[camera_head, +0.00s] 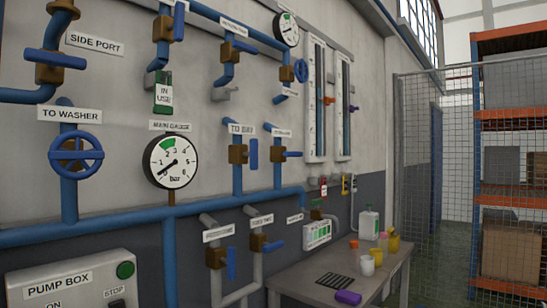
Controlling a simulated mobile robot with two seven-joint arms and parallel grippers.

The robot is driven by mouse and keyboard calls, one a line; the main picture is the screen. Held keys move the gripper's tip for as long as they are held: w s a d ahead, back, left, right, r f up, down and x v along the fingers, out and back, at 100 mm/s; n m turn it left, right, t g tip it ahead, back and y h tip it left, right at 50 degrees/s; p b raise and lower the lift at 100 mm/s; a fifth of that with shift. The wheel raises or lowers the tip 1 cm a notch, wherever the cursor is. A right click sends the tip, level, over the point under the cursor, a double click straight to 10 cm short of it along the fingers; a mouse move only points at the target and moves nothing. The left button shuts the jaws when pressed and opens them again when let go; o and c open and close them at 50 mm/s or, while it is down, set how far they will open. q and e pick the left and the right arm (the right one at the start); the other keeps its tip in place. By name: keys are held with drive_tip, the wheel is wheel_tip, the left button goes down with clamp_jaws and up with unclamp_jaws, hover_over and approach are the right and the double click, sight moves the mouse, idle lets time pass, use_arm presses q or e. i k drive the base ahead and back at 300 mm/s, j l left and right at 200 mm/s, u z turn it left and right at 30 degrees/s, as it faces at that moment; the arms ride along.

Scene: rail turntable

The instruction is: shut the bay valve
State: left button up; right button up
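The bay valve (238,154) is a brass body on a vertical blue pipe, under a white label (241,129) that reads "TO BAY". Its blue lever (253,153) stands upright, in line with the pipe. Neither of my grippers is in view.
A similar valve (279,154) just right has its lever crosswise. A blue handwheel (76,155) is under "TO WASHER". The main gauge (171,161) hangs left of the bay valve. Below right, a table (376,287) holds bottles. A mesh fence (440,150) stands at right.

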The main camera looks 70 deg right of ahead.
sight(253, 154)
drive_tip(key=z, duration=2.25)
drive_tip(key=i+l+z, duration=0.1)
drive_tip(key=i+l, duration=0.4)
